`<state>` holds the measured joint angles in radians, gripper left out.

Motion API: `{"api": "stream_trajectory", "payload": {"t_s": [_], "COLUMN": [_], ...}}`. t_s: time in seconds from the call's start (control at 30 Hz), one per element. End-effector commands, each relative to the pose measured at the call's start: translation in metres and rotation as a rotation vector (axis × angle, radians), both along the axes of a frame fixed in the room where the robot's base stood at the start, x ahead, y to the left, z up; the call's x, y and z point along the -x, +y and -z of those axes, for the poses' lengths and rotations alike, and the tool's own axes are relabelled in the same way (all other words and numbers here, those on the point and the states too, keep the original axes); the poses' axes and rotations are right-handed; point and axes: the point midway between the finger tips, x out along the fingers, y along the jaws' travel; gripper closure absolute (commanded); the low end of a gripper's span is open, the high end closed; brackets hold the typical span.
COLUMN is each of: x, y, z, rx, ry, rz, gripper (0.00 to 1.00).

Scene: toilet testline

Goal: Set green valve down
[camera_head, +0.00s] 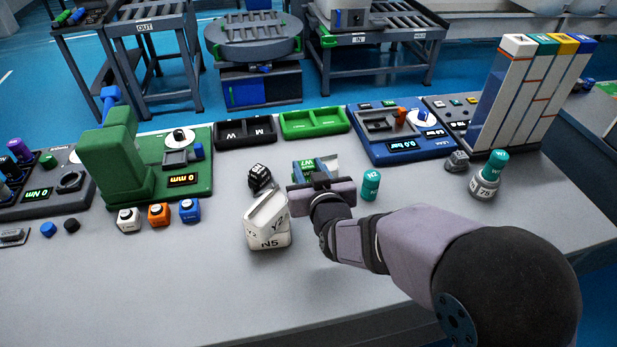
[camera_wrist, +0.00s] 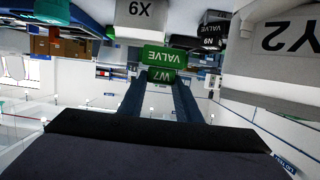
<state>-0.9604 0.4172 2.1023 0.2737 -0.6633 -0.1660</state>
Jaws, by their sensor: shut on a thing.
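The green valve, marked W7 VALVE, shows in the wrist view (camera_wrist: 165,56) between my two finger ends. In the head view it is a small green piece (camera_head: 307,167) just beyond my gripper (camera_head: 310,172), partly hidden by it. My gripper, also in the wrist view (camera_wrist: 159,84), is shut on the valve. It is over the middle of the grey table (camera_head: 180,275); I cannot tell whether the valve touches the table top.
A white container (camera_head: 268,232) stands at left of my gripper, with a black valve (camera_head: 260,177) behind it. A teal cylinder (camera_head: 371,186) stands close at right. Behind are a green tray (camera_head: 314,123) and a black tray (camera_head: 246,128). The table front is clear.

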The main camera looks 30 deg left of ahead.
Motion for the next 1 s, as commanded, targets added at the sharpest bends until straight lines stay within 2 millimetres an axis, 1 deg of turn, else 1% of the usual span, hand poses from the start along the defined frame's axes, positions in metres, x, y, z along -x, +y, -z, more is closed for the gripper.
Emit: {"api": "stream_trajectory", "payload": {"t_s": [0.03,0.27,0.37,0.47,0.57,0.67,0.7,0.77,0.8,0.87,0.9,1.0], "x": [0.000,-0.002,-0.010,-0.028,-0.056,-0.091,-0.107,-0.131,-0.147,-0.170,-0.185,-0.218], "y": [0.000,0.000,-0.003,-0.009,-0.020,-0.038,-0.046,-0.061,-0.072,-0.090,-0.102,-0.132], "z": [-0.003,-0.004,-0.005,-0.006,-0.009,-0.011,-0.012,-0.013,-0.014,-0.014,-0.014,-0.013], "rx": [-0.001,-0.001,-0.002,-0.002,-0.004,-0.003,-0.003,-0.003,-0.002,-0.001,0.000,0.000], "ry": [-0.001,-0.001,-0.003,-0.009,-0.016,-0.024,-0.027,-0.030,-0.031,-0.031,-0.030,-0.028], "rz": [0.000,0.004,0.023,0.062,0.127,0.210,0.249,0.309,0.351,0.411,0.451,0.542], "gripper": [0.99,0.99,0.99,0.99,0.99,0.99,0.99,0.99,0.99,0.99,0.99,0.99]}}
